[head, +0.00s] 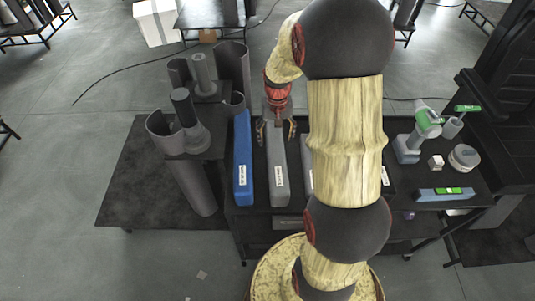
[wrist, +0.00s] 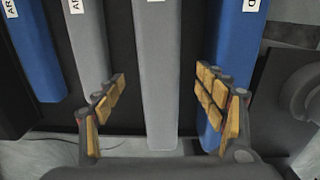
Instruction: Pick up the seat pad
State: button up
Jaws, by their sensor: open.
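Long padded bars lie side by side on a dark table; I cannot read their labels well enough to tell which is the seat pad. A grey bar (head: 279,178) with a white label lies just right of a blue bar (head: 242,160). My gripper (head: 276,130) is open and empty at the grey bar's far end, one finger on each side. In the wrist view my gripper (wrist: 160,98) has the grey bar (wrist: 158,70) between its fingers, apart from both. Another grey bar (wrist: 80,45) is at left and the blue bar (wrist: 233,60) at right.
Dark cylinders and curved shells (head: 198,80) stand left of the blue bar. A second blue bar (wrist: 38,50) shows at far left in the wrist view. A green and grey tool (head: 425,125) and small parts are at right. My arm hides the table's middle.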

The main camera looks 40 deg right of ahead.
aim_at(276, 146)
jog(key=shift+s+a+f+b, duration=0.15)
jog(key=shift+f+b, duration=0.45)
jog(key=shift+f, duration=1.35)
jog(key=shift+s+d+f+b, duration=0.15)
jog(key=shift+f+b, duration=0.4)
jog(key=shift+f, duration=1.4)
jog(key=shift+a, duration=0.1)
jog(key=c, duration=0.3)
jog(key=c, duration=1.5)
jog(key=shift+r, duration=0.1)
